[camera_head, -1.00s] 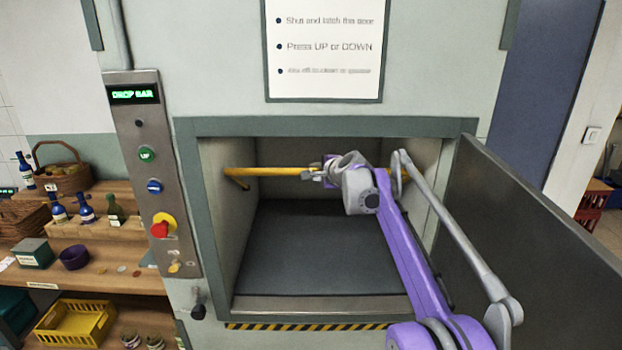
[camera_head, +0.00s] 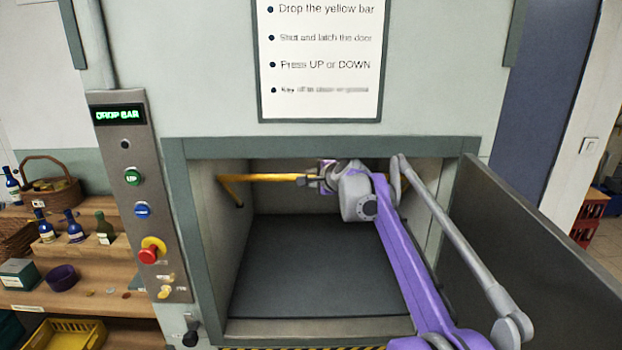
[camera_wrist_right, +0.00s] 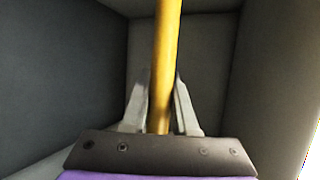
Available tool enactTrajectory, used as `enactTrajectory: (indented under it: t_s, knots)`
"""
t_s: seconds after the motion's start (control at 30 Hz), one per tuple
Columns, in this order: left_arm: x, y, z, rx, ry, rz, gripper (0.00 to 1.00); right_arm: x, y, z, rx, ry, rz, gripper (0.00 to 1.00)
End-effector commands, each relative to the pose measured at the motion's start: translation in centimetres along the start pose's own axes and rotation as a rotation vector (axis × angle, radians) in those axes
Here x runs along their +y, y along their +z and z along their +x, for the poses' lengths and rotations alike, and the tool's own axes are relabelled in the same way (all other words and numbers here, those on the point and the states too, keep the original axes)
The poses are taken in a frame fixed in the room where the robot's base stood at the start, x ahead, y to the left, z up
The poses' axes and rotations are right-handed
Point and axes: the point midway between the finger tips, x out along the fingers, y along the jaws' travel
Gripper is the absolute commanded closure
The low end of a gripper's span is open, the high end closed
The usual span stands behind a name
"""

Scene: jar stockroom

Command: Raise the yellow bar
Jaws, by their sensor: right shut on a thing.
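The yellow bar (camera_head: 268,178) spans the opening of a lift compartment (camera_head: 310,265), near its top. A short yellow arm runs from its left end to the left inner wall. My right gripper (camera_head: 312,182) reaches in from the right and is shut on the bar near its middle. The right wrist view shows the bar (camera_wrist_right: 167,45) between the two fingers (camera_wrist_right: 160,110). The right part of the bar is mostly hidden behind my wrist. My left gripper is not in view.
The compartment door (camera_head: 530,255) stands open on the right. A control panel (camera_head: 140,195) on the left has a display reading "DROP BAR", a green UP button, a blue button and a red knob. Shelves with bottles (camera_head: 75,226) and a basket stand further left. The compartment floor is empty.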

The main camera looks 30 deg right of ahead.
Motion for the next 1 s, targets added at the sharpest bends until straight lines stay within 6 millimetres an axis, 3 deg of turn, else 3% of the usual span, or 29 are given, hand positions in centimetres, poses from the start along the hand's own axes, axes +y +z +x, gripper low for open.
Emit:
enactTrajectory:
  t_s: [0.03,0.07,0.2,0.57,1.0]
  knots:
    - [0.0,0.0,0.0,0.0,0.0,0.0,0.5,0.1,0.0,0.1,-0.001,0.001,-0.001,1.0]
    - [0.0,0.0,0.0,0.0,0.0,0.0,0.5,0.1,0.0,0.1,-0.001,0.001,-0.001,0.69]
    - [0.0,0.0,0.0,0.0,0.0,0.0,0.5,0.1,0.0,0.0,-0.001,0.001,0.0,0.44]
    - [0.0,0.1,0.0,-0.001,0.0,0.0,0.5,0.0,0.0,-0.6,0.001,0.001,0.0,0.43]
    - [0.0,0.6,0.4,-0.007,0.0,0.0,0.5,0.1,-0.1,-8.6,0.001,0.001,0.001,0.43]
